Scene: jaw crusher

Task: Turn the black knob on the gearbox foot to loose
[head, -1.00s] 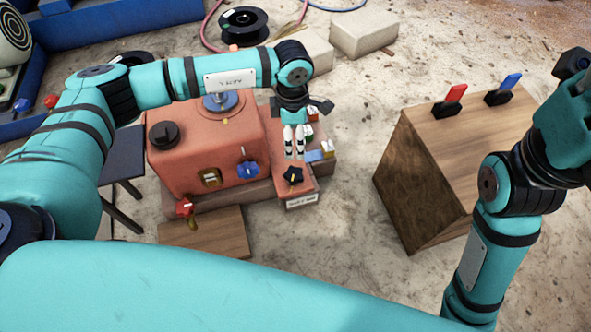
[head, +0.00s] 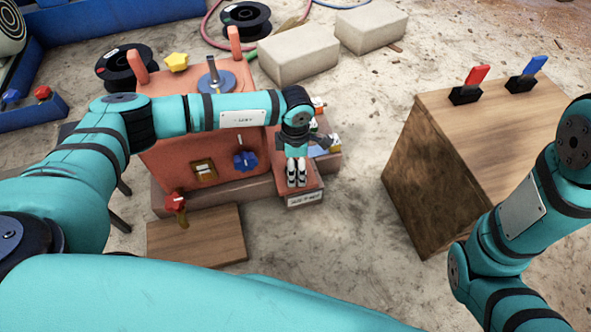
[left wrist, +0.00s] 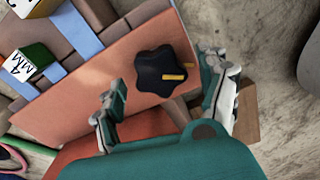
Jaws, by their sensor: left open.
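The black knob (left wrist: 163,70) shows in the left wrist view as a star-shaped knob with a yellow pointer mark. It sits on the orange gearbox foot (left wrist: 100,90), which also shows in the head view (head: 310,184) with a white label (head: 305,199) on its front. My left gripper (head: 297,182) is open and points down over the foot, hiding the knob in the head view. In the left wrist view my left gripper's fingers (left wrist: 164,92) stand on either side of the knob. I cannot tell whether they touch it. My right gripper is out of view.
White-topped blocks (left wrist: 30,62) stand near the foot. A wooden box (head: 440,170) with red and blue levers stands right. Bare floor lies between.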

